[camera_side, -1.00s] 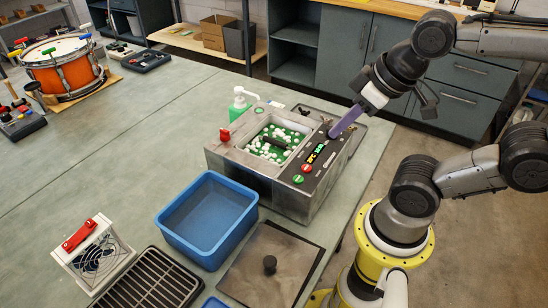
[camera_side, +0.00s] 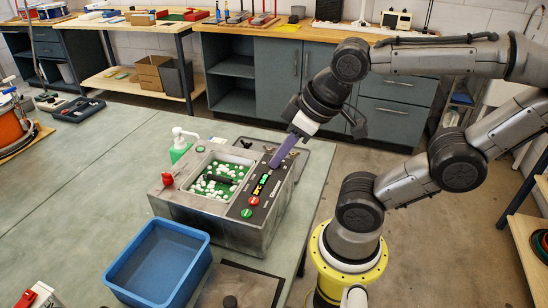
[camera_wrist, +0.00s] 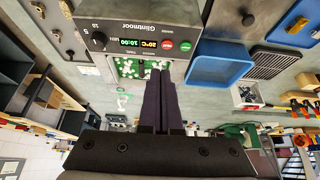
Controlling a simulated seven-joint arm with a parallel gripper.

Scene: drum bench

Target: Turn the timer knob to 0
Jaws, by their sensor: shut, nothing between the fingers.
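The timer unit is a steel bath (camera_side: 190,207) with a dark sloping control panel (camera_side: 262,190). My gripper (camera_side: 273,165) has purple fingers, shut and empty. In the side view their tips are over the panel's far end and hide the knob area. In the wrist view the fingertips (camera_wrist: 159,73) are apart from the knob in the picture; contact cannot be told.
Green (camera_side: 245,212) and red (camera_side: 253,201) buttons are on the panel. White balls float on green liquid in the bath. A green pump bottle (camera_side: 179,152) stands behind it. A blue bin (camera_side: 158,262) and a knobbed lid (camera_side: 242,288) are in front.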

